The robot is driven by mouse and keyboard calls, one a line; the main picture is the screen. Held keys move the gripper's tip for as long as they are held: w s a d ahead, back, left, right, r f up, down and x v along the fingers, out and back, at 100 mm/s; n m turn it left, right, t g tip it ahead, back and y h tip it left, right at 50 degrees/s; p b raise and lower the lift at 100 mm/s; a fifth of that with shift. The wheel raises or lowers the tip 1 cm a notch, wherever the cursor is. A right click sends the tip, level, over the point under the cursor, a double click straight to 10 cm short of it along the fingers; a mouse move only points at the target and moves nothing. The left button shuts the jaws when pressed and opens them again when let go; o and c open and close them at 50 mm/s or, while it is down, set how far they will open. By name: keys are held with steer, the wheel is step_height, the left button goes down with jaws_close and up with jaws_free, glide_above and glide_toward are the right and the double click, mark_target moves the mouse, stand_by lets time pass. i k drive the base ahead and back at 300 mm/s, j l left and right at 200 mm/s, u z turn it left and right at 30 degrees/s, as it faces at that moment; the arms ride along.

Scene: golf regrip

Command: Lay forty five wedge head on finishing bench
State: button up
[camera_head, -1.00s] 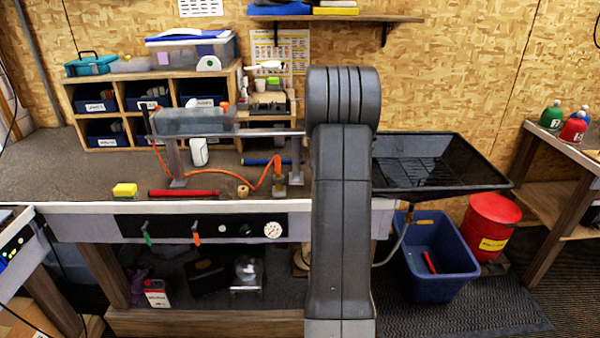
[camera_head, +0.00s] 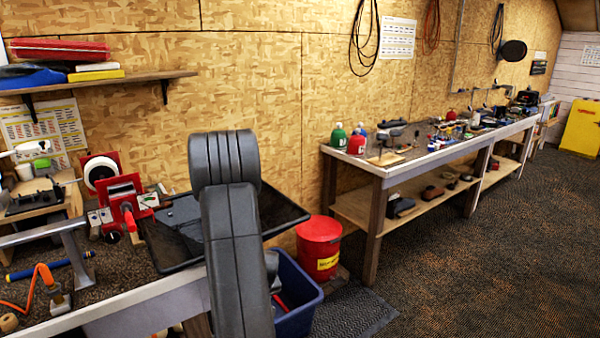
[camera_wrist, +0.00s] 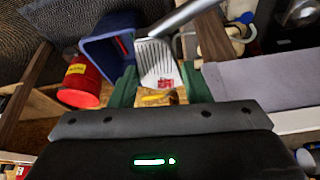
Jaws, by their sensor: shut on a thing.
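In the wrist view a silver grooved wedge head (camera_wrist: 157,60) with a small red mark sits between the green fingertips of my gripper (camera_wrist: 159,88). A grey shaft (camera_wrist: 185,15) runs from it to the upper right. My gripper is shut on this club head, which is held up above the floor area. In the head view my own arm hides the gripper and the wedge. A long wooden bench (camera_head: 385,172) stands along the wall at right, apart from my arm; it may be the finishing bench, but no label shows.
The near workbench (camera_head: 130,303) at left carries a red machine (camera_head: 122,200) and a black tray (camera_head: 285,213). A red bin (camera_head: 318,240) and a blue tub (camera_head: 298,300) stand on the floor between the benches. Open carpet (camera_head: 480,270) lies at right.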

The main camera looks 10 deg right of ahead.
mark_target(421, 141)
steer(key=i+l+z, duration=0.3)
steer(key=l+z, duration=0.2)
steer(key=i+l+z, duration=0.35)
steer(key=z, duration=0.15)
steer(key=i+l+z, duration=0.15)
steer(key=i+z, duration=0.55)
steer(key=i, duration=2.65)
steer(key=i+l+u, duration=0.1)
steer(key=i+u, duration=0.15)
steer(key=i, duration=0.25)
steer(key=i+l+u, duration=0.3)
steer(key=i, duration=0.15)
steer(key=i+l+u, duration=0.25)
steer(key=i, duration=0.2)
steer(key=j, duration=0.1)
